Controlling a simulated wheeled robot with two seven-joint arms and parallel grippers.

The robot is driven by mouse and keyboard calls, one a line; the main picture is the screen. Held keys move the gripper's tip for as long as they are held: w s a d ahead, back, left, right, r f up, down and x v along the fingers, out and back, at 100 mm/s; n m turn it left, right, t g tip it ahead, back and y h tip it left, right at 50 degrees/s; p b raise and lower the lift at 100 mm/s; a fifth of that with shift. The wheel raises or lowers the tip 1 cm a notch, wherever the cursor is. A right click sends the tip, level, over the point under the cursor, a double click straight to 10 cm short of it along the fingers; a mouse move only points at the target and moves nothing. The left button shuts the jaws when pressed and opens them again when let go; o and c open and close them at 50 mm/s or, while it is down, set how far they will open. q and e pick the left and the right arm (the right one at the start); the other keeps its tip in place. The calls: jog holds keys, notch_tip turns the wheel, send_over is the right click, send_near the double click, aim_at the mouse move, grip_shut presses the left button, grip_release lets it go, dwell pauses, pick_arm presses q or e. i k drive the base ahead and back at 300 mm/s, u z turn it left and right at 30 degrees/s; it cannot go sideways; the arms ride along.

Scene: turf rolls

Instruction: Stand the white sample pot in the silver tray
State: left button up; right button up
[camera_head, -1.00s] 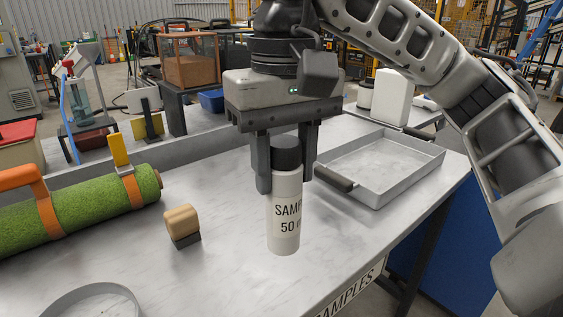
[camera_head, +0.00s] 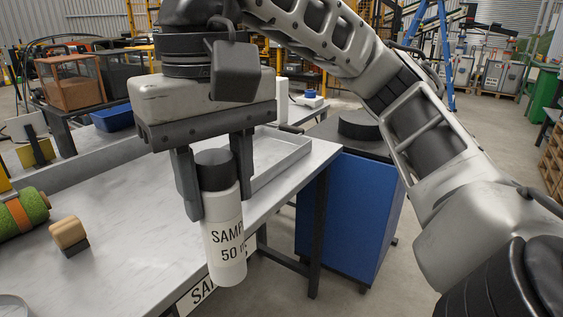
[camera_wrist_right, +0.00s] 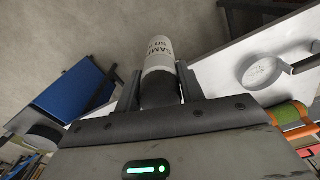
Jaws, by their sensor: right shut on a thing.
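The white sample pot (camera_head: 223,240), with a black cap and dark lettering, is held nearly upright in my right gripper (camera_head: 216,190). The fingers close around it near the cap. In the head view it overlaps the table's front edge. In the right wrist view the pot (camera_wrist_right: 159,58) lies between the fingers (camera_wrist_right: 160,88), with grey floor behind its end and the table to its right. The silver tray (camera_head: 286,155) lies on the table behind and right of the gripper, which hides much of it. My left gripper is not in view.
A wooden-topped block (camera_head: 68,233) and a green turf roll (camera_head: 22,215) lie on the table (camera_head: 120,205) at left. A round pan (camera_wrist_right: 262,70) shows in the wrist view. A blue cabinet (camera_head: 345,220) stands right of the table, with floor between.

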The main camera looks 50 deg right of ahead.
aim_at(272, 151)
jog(key=z, duration=2.45)
jog(key=i, duration=2.1)
jog(key=u, duration=3.25)
